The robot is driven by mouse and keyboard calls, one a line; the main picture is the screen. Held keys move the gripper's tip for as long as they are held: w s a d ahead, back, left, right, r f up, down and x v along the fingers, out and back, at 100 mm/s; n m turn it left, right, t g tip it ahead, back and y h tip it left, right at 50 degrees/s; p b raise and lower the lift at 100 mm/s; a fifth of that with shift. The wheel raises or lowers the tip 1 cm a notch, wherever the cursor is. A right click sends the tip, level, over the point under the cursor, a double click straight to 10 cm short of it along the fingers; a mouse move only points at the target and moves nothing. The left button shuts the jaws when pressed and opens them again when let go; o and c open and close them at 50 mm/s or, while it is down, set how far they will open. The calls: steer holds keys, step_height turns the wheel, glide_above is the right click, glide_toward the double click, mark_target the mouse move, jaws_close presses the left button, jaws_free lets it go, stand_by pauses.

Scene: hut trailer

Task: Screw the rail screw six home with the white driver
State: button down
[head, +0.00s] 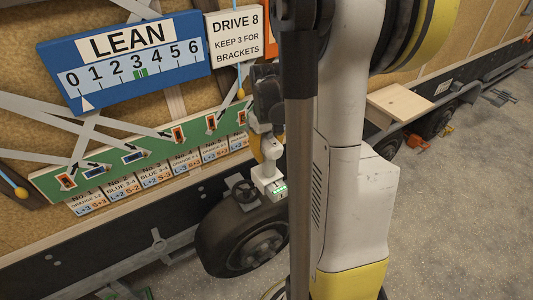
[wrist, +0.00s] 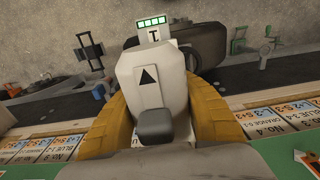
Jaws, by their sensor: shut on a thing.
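My gripper (head: 258,146) is shut on the white driver (head: 266,176) beside the right part of the green rail (head: 104,172). In the wrist view the driver (wrist: 152,84) sits between my two yellow fingers, with a black triangle on its body and a dark grey trigger-like block. The driver's tip is not visible in either view. The rail carries several orange and blue pieces, and cards stand below it.
A blue LEAN board (head: 125,60) has its white pointer near 0 and a green mark at 3. A white sign (head: 236,38) reads DRIVE 8, keep 3 for brackets. A trailer wheel (head: 243,240) stands below the driver. A wooden shelf (head: 400,103) juts out at right.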

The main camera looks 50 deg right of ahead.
steer(key=shift+w, duration=0.25)
steer(key=shift+w+d, duration=0.2)
steer(key=shift+w, duration=0.2)
steer(key=shift+w+d, duration=0.15)
steer(key=shift+w, duration=0.6)
stand_by(1.9)
steer(key=shift+s, duration=0.1)
steer(key=shift+s+a, duration=0.15)
steer(key=shift+s, duration=0.6)
steer(key=shift+s+a, duration=0.15)
steer(key=shift+s, duration=0.55)
steer(key=s+d, duration=0.5)
steer(key=shift+s+d+b, duration=0.2)
steer(key=shift+d+b, duration=0.1)
steer(key=shift+d, duration=0.1)
